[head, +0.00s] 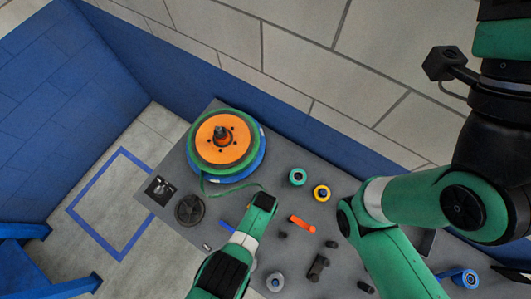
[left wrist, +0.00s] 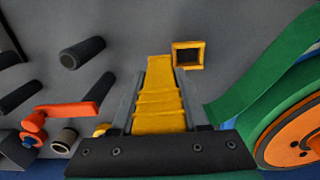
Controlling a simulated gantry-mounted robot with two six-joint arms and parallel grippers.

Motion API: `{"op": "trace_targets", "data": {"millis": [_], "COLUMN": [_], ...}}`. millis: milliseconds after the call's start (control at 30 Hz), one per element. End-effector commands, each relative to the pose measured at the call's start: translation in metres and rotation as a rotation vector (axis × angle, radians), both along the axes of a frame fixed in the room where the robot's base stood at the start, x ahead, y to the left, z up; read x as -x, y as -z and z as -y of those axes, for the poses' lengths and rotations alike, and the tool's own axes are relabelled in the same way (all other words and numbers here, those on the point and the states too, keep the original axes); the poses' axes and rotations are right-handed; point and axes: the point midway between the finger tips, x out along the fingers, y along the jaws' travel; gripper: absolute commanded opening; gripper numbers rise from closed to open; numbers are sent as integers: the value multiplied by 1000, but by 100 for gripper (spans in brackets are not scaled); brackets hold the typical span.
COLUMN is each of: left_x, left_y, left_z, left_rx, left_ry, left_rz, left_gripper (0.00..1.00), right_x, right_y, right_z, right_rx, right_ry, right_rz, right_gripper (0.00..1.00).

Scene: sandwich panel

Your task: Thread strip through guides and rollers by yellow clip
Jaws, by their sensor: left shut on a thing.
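My left gripper (head: 262,201) is over the middle of the grey panel (head: 222,234). The green strip (head: 236,192) leaves the orange-faced reel (head: 211,136) and curves to the gripper. It is a wide green band (left wrist: 268,80) in the left wrist view; its join with the clip is hidden. My right gripper is out of view.
An orange lever (head: 301,224) and several dark pegs stand right of the gripper. A grey roller (head: 275,281) is near the bottom. A dark round wheel (head: 189,209) is at the left. A blue roller (head: 466,279) stands beyond my right arm, which covers part of the panel.

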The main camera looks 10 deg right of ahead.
Motion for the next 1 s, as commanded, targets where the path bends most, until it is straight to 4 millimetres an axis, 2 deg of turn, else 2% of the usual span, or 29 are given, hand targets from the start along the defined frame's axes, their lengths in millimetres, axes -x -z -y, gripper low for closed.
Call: {"op": "trace_targets", "data": {"millis": [367,1000], "left_x": [1,30], "left_y": [1,1], "left_z": [1,35], "left_rx": [1,1], "left_ry": [-1,2], "left_rz": [1,1], "left_gripper": [0,0], "right_x": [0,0], "right_y": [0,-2], "right_z": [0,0], "right_rx": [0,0], "right_ry": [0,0], "right_rz": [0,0], "right_gripper": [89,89]}}
